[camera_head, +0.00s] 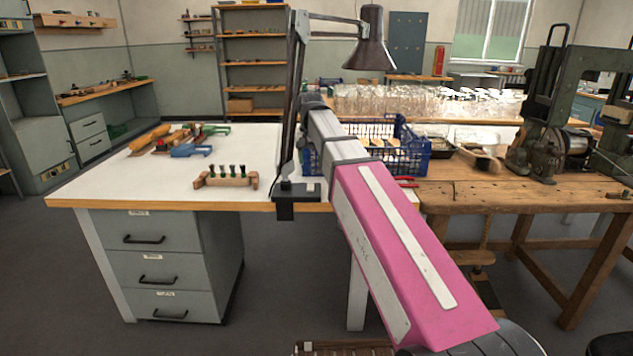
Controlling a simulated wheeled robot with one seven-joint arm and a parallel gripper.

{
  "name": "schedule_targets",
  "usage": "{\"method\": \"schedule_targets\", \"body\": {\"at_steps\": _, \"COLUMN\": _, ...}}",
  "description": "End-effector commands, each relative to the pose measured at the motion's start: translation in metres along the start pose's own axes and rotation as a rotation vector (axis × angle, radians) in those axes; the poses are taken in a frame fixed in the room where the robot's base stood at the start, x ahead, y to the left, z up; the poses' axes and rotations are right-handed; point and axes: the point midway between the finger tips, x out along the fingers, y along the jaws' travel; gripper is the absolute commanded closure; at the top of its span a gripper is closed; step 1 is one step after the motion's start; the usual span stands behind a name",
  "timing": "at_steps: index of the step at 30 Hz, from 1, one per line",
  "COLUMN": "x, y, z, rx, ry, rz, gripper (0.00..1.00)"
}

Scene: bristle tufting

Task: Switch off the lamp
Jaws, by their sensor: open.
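The lamp is a dark desk lamp with a cone shade (370,42) at the top centre, opening downward. Its jointed arm (293,85) rises from a dark base (297,192) at the front edge of the white-topped bench. A small pale patch shows on the base; I cannot tell whether it is a switch. I see no clear glow at the shade and cannot tell whether the lamp is lit. My pink and grey arm reaches from the lower right up to just right of the lamp's arm. My gripper's fingers do not show; the far end of my arm hides them.
A brush block with tufts (226,177) and several tools (190,150) lie on the white bench (120,182). A blue crate (415,150) stands behind my arm. A wooden bench (480,195) with a green machine (550,125) is at right. The white bench's left front is clear.

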Motion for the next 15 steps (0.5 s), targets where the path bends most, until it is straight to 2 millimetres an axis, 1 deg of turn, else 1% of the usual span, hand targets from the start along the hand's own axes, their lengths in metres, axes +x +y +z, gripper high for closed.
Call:
{"method": "schedule_targets", "body": {"at_steps": 1, "x": -0.005, "y": -0.003, "z": -0.001, "rx": -0.001, "ry": 0.000, "rz": 0.000, "gripper": 0.47}}
{"method": "schedule_targets", "body": {"at_steps": 2, "x": -0.006, "y": -0.003, "z": 0.000, "rx": 0.000, "ry": 0.000, "rz": 0.000, "gripper": 0.47}}
{"method": "schedule_targets", "body": {"at_steps": 5, "x": -0.003, "y": -0.004, "z": 0.000, "rx": 0.000, "ry": -0.002, "rz": 0.000, "gripper": 0.47}}
{"method": "schedule_targets", "body": {"at_steps": 11, "x": 0.022, "y": -0.003, "z": 0.001, "rx": 0.000, "ry": -0.003, "rz": 0.001, "gripper": 0.47}}
{"method": "schedule_targets", "body": {"at_steps": 15, "x": 0.045, "y": -0.003, "z": 0.001, "rx": 0.000, "ry": -0.003, "rz": 0.001, "gripper": 0.47}}
